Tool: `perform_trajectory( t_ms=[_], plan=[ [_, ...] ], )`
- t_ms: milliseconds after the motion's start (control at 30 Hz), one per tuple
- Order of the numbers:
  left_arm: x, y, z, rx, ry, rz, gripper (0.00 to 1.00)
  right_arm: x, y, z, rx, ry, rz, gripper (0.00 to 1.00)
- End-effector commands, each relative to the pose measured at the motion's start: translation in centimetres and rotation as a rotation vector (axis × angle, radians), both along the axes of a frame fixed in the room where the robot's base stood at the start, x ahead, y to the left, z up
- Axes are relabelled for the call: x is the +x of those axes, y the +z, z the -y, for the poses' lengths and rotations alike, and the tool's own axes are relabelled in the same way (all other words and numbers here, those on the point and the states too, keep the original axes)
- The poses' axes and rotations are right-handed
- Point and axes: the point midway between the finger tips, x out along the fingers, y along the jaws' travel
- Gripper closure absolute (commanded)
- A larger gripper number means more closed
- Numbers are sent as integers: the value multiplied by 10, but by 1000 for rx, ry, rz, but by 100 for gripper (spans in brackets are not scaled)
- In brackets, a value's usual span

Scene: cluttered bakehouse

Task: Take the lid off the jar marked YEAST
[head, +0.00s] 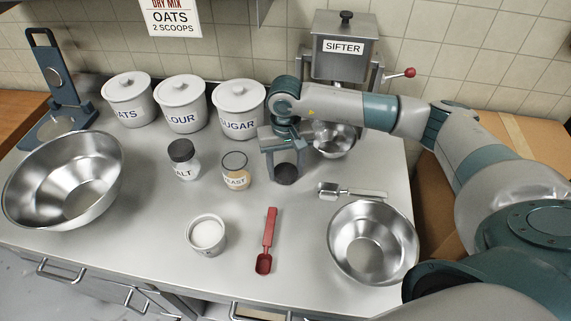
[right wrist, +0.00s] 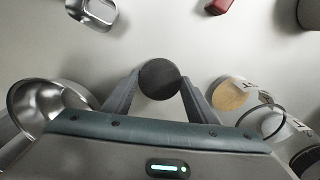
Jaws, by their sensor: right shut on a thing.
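The glass jar marked YEAST (head: 235,172) stands upright and open on the counter, with beige contents inside. In the right wrist view the jar (right wrist: 265,122) is to the right of the fingers. My right gripper (head: 286,172) is beside the jar, to its right in the head view, and apart from it. It is shut on a round dark lid (right wrist: 160,79), which also shows in the head view (head: 286,175). The lid is low over the counter; I cannot tell whether it touches. My left gripper is not in view.
The SALT jar (head: 183,160) with its dark lid stands left of the YEAST jar. White canisters (head: 181,105) and the SIFTER (head: 342,60) stand behind. A red scoop (head: 267,240), white cup (head: 206,235), metal scoop (head: 355,192) and steel bowl (head: 373,243) lie in front.

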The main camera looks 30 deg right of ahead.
Motion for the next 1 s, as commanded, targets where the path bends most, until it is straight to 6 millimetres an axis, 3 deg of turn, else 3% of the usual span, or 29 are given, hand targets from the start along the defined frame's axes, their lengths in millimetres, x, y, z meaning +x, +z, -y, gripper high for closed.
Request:
perform_trajectory(
  t_ms=[533,567,600,1000],
  plan=[
    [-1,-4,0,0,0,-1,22,0,-9,0,-1,1,2,75],
    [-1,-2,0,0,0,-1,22,0,-7,0,-1,1,2,41],
    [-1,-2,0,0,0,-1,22,0,-7,0,-1,1,2,32],
    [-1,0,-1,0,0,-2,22,0,-5,0,0,1,1,30]
  ],
)
